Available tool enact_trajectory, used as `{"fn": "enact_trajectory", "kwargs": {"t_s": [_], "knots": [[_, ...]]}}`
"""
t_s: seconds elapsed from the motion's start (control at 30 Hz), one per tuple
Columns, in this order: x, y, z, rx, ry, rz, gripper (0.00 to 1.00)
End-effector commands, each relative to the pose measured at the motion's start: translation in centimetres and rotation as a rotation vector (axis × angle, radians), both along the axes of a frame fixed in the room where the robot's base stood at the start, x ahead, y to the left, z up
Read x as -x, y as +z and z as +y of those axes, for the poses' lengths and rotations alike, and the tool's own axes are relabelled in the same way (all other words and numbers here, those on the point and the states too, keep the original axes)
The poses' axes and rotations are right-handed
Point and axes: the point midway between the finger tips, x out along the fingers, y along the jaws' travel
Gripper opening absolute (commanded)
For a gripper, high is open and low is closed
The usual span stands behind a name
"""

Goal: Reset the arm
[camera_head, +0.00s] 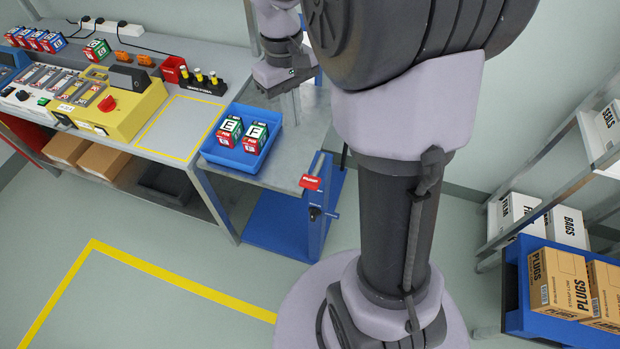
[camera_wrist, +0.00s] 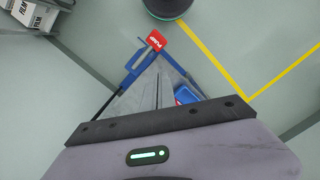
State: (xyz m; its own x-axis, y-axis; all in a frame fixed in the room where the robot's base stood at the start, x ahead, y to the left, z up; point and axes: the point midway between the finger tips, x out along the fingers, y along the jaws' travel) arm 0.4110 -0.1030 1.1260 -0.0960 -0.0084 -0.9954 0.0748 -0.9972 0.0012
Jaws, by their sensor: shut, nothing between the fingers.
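My gripper (camera_head: 291,106) hangs from the raised arm in the head view, above the metal side table to the right of the blue tray. In the wrist view the fingers of my gripper (camera_wrist: 158,78) are together with nothing between them. The blue tray (camera_head: 234,158) holds two red, green and white boxes, one marked E (camera_head: 230,131) and one marked F (camera_head: 255,137). My gripper is apart from both boxes. Part of the blue tray (camera_wrist: 186,94) shows beside the fingers in the wrist view. My arm hides part of the area behind it.
A workbench with a yellow control unit (camera_head: 122,104) stands at left, with several lettered boxes at the back. A red tag (camera_head: 310,182) sits at the side table's front edge. Shelves with cartons (camera_head: 560,285) stand at right. The floor (camera_head: 160,280) at front left is clear.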

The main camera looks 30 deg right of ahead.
Motion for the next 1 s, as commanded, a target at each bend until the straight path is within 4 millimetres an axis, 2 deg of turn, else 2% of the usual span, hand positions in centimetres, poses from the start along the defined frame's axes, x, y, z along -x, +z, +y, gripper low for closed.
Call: {"fn": "enact_trajectory", "kwargs": {"t_s": [0.17, 0.27, 0.37, 0.43, 0.5, 0.6, 0.73, 1.0], "knots": [[0.0, 0.0, 0.0, 0.000, 0.000, 0.000, 0.00], [0.8, 0.8, 1.1, -0.001, -0.022, -0.041, 0.00], [3.8, 2.9, 4.9, -0.023, -0.107, -0.177, 0.00], [6.9, 3.7, 7.9, -0.064, -0.192, -0.289, 0.00], [9.8, 3.9, 10.4, -0.118, -0.275, -0.391, 0.00], [13.1, 3.2, 12.7, -0.199, -0.373, -0.495, 0.00], [15.2, 2.5, 14.1, -0.266, -0.444, -0.556, 0.00], [15.4, 2.5, 14.2, -0.277, -0.459, -0.564, 0.00]]}}
